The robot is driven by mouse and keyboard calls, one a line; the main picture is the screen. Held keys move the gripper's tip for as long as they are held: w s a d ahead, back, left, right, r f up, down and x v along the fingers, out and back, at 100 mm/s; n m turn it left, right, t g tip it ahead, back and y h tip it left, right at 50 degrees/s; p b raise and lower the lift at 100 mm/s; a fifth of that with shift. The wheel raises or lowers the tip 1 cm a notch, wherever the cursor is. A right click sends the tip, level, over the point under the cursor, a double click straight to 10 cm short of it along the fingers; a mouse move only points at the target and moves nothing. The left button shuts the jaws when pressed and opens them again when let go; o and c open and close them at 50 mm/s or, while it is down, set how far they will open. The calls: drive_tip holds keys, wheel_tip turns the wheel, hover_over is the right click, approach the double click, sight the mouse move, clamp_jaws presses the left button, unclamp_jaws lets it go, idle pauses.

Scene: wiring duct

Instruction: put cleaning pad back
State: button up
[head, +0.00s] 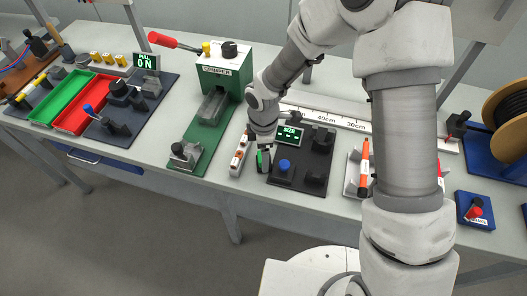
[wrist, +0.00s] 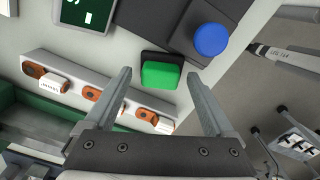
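The cleaning pad, by its look a small block with a green face and a black back (wrist: 161,75), shows in the wrist view on the pale bench top, by the edge of a dark board. In the head view its green side (head: 266,161) shows just under my gripper, partly hidden by it. My gripper (wrist: 159,75) is open, with one finger to each side of the pad in the wrist picture. No contact between fingers and pad can be seen. In the head view my gripper (head: 263,150) points down, its fingers mostly hidden.
A white strip with orange-ringed holes (wrist: 88,93) lies left of the pad. The dark board (head: 313,160) with a blue button (head: 284,165) and a green display (head: 289,135) lies to the right. A green crimper (head: 222,72) stands further left. The bench's front edge is close.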

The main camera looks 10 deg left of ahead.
wheel_tip(320, 180, up, 12)
drive_tip(key=p, duration=0.1)
drive_tip(key=s+d+r+m+t, duration=0.2)
drive_tip(key=d+r+m, duration=0.7)
drive_tip(key=d+r, duration=0.4)
drive_tip(key=s+d+r+m+t, duration=0.3)
drive_tip(key=s+d+r+m, duration=0.4)
drive_tip(key=s+d+m, duration=0.3)
drive_tip(key=s+m, duration=0.1)
drive_tip(key=m, duration=0.1)
drive_tip(key=shift+s+d+r+m+t, duration=0.25)
drive_tip(key=shift+s+m+t, duration=0.05)
drive_tip(key=shift+s, duration=0.1)
idle(0.5)
